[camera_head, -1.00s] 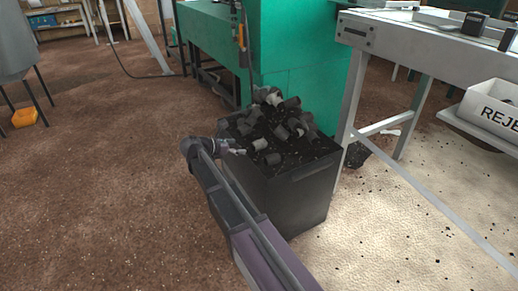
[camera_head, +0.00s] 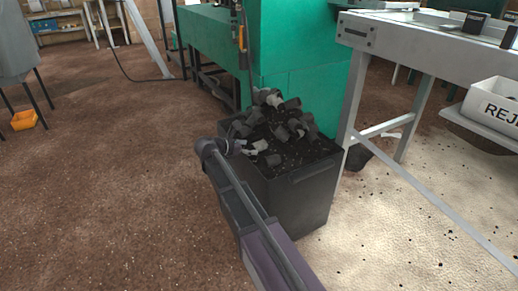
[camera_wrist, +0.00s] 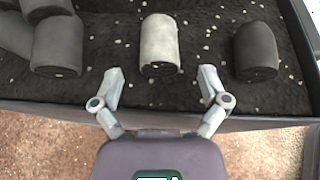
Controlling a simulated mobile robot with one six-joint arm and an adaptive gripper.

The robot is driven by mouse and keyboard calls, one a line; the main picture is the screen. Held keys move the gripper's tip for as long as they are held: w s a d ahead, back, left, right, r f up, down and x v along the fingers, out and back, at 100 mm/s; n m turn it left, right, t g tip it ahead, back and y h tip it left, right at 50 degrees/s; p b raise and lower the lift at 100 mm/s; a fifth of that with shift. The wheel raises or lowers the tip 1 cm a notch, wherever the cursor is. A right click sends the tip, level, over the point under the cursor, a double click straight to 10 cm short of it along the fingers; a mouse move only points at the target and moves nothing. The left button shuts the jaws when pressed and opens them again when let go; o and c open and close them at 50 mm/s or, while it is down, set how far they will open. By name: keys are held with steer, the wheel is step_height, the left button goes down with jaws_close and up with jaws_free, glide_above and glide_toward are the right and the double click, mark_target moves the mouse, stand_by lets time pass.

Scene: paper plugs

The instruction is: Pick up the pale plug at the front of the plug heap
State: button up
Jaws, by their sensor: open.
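The pale plug (camera_wrist: 159,46) lies on the dark surface of the bin, near its front edge, in the wrist view. It also shows in the head view (camera_head: 260,145), close beside my gripper. My gripper (camera_wrist: 159,82) is open, with one finger on each side of the line to the pale plug. The fingertips stand just short of the plug's near end, and nothing is between them. In the head view my gripper (camera_head: 246,148) reaches over the bin's left rim. The plug heap (camera_head: 275,118) of grey plugs rises behind.
A dark plug (camera_wrist: 256,50) lies right of the pale one, and grey plugs (camera_wrist: 57,45) lie to its left. The black bin (camera_head: 300,200) has a raised front rim. A green machine (camera_head: 300,60) stands behind it and a grey table (camera_head: 430,38) stands to the right.

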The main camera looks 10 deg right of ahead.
mark_target(262, 145)
steer(key=shift+b+x, duration=0.4)
steer(key=shift+x, duration=1.1)
steer(key=c, duration=1.1)
